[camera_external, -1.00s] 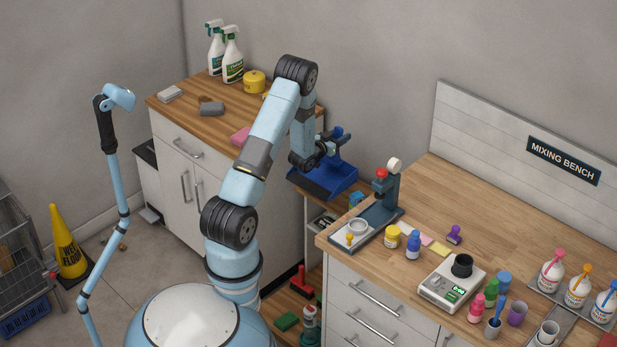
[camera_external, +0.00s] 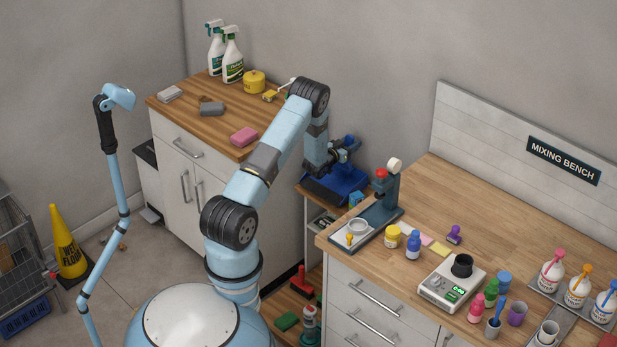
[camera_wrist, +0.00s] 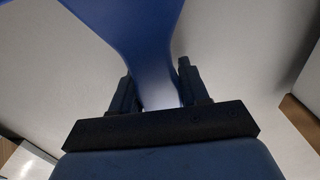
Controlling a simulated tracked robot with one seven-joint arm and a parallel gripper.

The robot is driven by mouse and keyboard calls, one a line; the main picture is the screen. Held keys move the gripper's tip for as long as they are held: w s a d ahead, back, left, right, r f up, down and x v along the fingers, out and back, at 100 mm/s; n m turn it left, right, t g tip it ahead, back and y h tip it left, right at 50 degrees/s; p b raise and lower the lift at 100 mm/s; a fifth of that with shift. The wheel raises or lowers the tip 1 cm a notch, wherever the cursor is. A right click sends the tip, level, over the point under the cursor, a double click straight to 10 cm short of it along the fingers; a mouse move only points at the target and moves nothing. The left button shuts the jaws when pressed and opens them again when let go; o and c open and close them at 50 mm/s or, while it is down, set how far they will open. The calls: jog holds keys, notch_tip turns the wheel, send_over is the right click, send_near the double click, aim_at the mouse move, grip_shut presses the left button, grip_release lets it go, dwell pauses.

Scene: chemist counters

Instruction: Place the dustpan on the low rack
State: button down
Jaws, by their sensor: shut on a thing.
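The blue dustpan (camera_external: 338,187) is at the gap between the two counters, just above or at the low rack (camera_external: 312,199); I cannot tell whether it touches the rack. My gripper (camera_external: 343,150) is shut on the dustpan's handle. In the wrist view the dustpan (camera_wrist: 130,25) runs up and away from my gripper (camera_wrist: 155,92), with its handle between the two fingers. The low rack is mostly hidden by the dustpan and the mixing bench.
The left counter holds a pink sponge (camera_external: 244,137), a yellow tin (camera_external: 254,81) and spray bottles (camera_external: 232,55). The mixing bench (camera_external: 480,215) on the right carries a dark stand (camera_external: 372,216) close to the dustpan. A red-handled brush (camera_external: 301,284) stands on a lower shelf.

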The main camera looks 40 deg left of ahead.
jog(key=shift+f, duration=0.8)
jog(key=c, duration=0.6)
grip_release()
jog(key=shift+f, duration=0.1)
jog(key=shift+o, duration=0.2)
